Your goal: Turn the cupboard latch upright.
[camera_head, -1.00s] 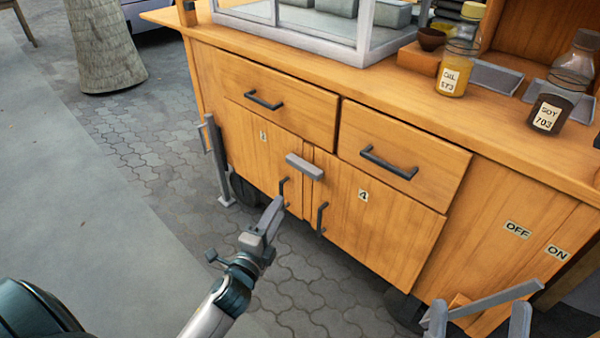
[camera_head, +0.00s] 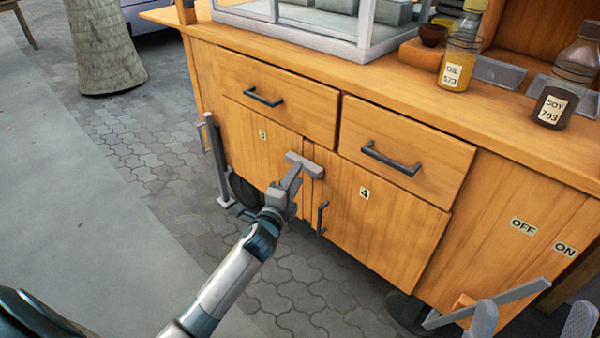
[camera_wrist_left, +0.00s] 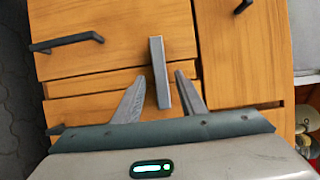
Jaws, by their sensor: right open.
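The latch (camera_head: 304,165) is a grey bar lying nearly level across the seam between cupboard doors 3 (camera_head: 262,150) and 4 (camera_head: 385,205). In the left wrist view the latch (camera_wrist_left: 159,72) runs lengthwise, its lower end between the fingertips. My left gripper (camera_head: 291,178) is at the latch from the front left. It also shows in the left wrist view (camera_wrist_left: 160,88), open, with visible gaps to the bar. Whether a finger touches it is not clear. My right gripper (camera_head: 532,316) is open and empty at the bottom right of the head view.
Dark handles (camera_head: 322,218) stick out from the doors and drawers. A grey lever (camera_head: 500,301) lies beside my right gripper, below the OFF and ON labels. Bottles (camera_head: 459,62) stand on the counter.

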